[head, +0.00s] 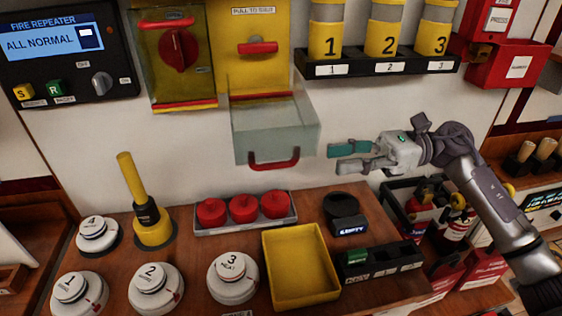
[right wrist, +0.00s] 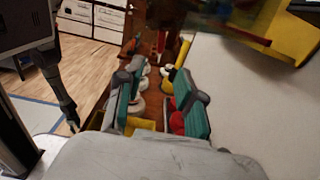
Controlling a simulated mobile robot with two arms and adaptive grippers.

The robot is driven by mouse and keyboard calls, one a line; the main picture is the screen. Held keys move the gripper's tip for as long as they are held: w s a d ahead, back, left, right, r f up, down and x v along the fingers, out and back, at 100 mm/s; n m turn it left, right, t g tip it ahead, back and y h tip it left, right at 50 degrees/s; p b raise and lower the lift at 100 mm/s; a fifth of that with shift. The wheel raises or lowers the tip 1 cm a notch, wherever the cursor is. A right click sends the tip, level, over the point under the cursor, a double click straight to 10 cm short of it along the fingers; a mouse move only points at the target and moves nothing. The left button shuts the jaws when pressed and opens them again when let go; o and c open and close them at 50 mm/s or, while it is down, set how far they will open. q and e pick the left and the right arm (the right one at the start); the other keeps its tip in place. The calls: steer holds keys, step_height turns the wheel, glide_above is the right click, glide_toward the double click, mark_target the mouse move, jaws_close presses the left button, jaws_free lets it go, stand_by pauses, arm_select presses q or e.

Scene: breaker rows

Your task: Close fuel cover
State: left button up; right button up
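A clear cover (head: 270,130) with a red handle (head: 274,160) stands out, swung open, below the yellow panel with the "PULL TO" label (head: 252,11). That panel has a red pull handle (head: 257,48). A second clear cover (head: 172,60) lies over a red knob to the left. My right gripper (head: 342,157) is to the right of the open cover, apart from it, fingers pointing left. Its fingers are spread and empty, also in the right wrist view (right wrist: 155,100). A dark arm, probably my left one, shows in the right wrist view; its gripper is unclear.
Below is a wooden counter with white numbered knobs (head: 232,278), a yellow post (head: 145,205), red caps (head: 243,208) and a yellow tray (head: 300,265). Yellow canisters (head: 385,28) stand on a black shelf above my right gripper. Bare wall lies around the gripper.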

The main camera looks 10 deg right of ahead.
mark_target(281, 165)
steer(key=a+p, duration=0.3)
steer(key=a, duration=0.7)
steer(key=shift+r, duration=0.15)
steer(key=shift+a+p, duration=0.3)
steer(key=shift+a, duration=0.3)
jaws_close()
